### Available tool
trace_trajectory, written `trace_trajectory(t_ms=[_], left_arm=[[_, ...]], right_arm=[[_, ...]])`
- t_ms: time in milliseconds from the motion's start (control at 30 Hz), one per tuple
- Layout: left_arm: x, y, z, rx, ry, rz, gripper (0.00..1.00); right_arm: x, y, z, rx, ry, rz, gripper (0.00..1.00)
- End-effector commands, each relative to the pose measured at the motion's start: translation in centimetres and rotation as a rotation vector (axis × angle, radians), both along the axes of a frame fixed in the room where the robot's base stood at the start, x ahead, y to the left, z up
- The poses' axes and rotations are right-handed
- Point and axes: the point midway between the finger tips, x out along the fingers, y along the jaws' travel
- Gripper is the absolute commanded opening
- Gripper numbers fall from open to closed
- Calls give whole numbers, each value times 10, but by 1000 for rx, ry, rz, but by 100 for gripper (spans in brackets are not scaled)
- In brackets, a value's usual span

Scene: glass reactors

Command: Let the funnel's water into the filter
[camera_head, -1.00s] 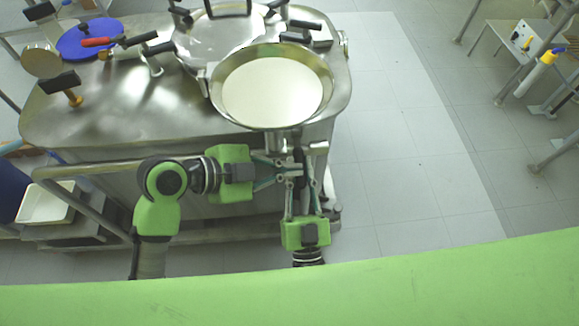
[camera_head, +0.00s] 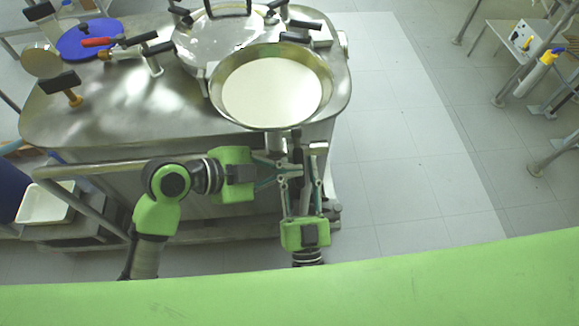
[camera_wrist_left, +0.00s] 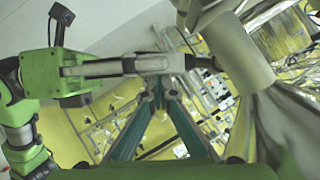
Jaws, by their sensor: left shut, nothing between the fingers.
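A wide metal funnel-shaped bowl (camera_head: 228,112) with a flat white surface (camera_head: 272,88) inside stands over the table's front right corner. Its grey stem (camera_head: 275,141) reaches down toward my grippers; the stem (camera_wrist_left: 238,50) and the cone (camera_wrist_left: 290,125) also show in the left wrist view. My left gripper (camera_head: 285,174) is shut and empty beside the area below the stem. My right gripper (camera_head: 304,160) points up from below, just right of the stem; its tips lie near a dark part, and I cannot tell whether they hold it. I cannot clearly identify the filter.
A glass vessel (camera_head: 215,45) with black handles stands behind the bowl on the steel table (camera_head: 110,120). A blue disc (camera_head: 80,45) lies further left. A rail (camera_head: 90,168) runs along the table front.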

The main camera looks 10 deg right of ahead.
Motion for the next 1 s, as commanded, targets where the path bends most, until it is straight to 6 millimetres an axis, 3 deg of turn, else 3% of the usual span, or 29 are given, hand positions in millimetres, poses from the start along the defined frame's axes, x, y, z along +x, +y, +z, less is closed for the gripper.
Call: trace_trajectory(t_ms=[33, 167, 500, 767, 867, 967, 1000], left_arm=[[0, 3, -6, 14, 9, 4, 0], [0, 3, -6, 14, 9, 4, 0], [4, 4, -3, 10, -1, 11, 0], [1, 2, -1, 5, 0, 5, 0], [1, 1, -1, 4, 1, 3, 0], [0, 1, -1, 4, 1, 2, 0], [0, 1, -1, 4, 1, 2, 0]], right_arm=[[0, -1, 7, 6, -18, -3, 34], [-6, -1, 2, 5, -16, -4, 34], [-52, 0, -25, 2, -4, 0, 34], [-69, 0, -40, -4, 8, 5, 34], [-66, 4, -60, -29, 63, 34, 34], [-59, 9, -104, -81, 188, 91, 34], [-58, 11, -128, -106, 259, 120, 34]])
